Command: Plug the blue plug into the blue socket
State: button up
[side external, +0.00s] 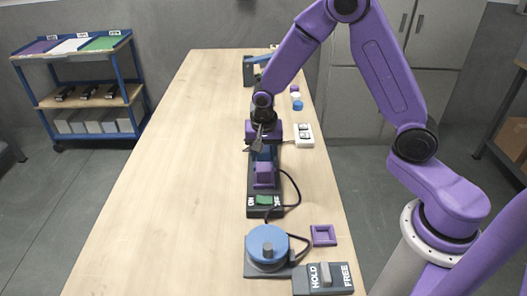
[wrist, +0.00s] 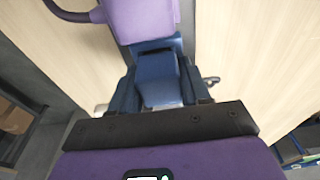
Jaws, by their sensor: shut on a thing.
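My gripper (side external: 263,146) points down over the far end of a dark power strip (side external: 265,212). It is shut on the blue plug (wrist: 160,82), which sits between the two fingers in the wrist view. The blue plug (side external: 264,155) also shows just below the gripper in the side view, at the strip's far part. The blue socket cannot be made out apart from the plug, and I cannot tell how deep the plug sits.
A purple plug (side external: 264,175) stands on the strip beside the blue one, and it fills the top of the wrist view (wrist: 145,20). A green switch (side external: 264,200), a black cable (side external: 297,195), a blue knob (side external: 267,245) and a HOLD/FREE switch (side external: 323,279) lie nearer. The table's left side is clear.

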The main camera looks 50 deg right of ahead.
jog(key=o, duration=1.3)
jog(key=shift+c, duration=0.2)
jog(key=shift+r, duration=3.4)
